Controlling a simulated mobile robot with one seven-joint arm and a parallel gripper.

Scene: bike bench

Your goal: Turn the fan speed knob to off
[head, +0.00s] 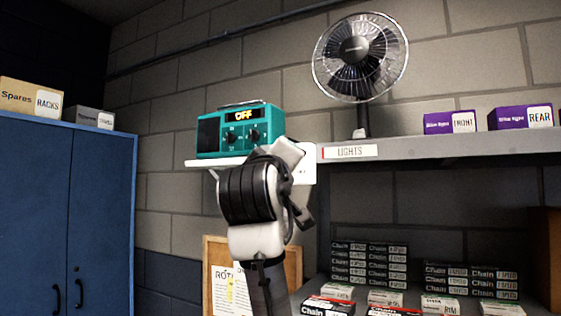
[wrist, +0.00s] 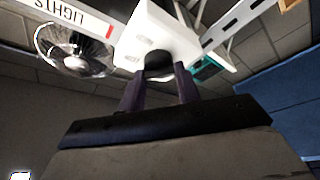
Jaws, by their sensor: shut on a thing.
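The fan (head: 358,55) stands on the grey shelf in the head view and shows at the left of the wrist view (wrist: 72,50). A white control box (wrist: 150,28) fills the upper middle of the wrist view, with a dark round knob (wrist: 158,62) on its face. My gripper (wrist: 158,76) is shut on the knob, one finger on each side. In the head view, the white box (head: 309,165) shows only partly behind my raised arm. The knob and my fingertips are hidden there. The knob's pointer and labels cannot be read.
A teal radio (head: 238,131) reading "OFF" sits on a small white shelf just left of the box. A "LIGHTS" label (head: 350,152) is on the shelf edge (head: 400,150). Purple boxes (head: 450,122) stand to the right. A blue cabinet (head: 66,220) is at left.

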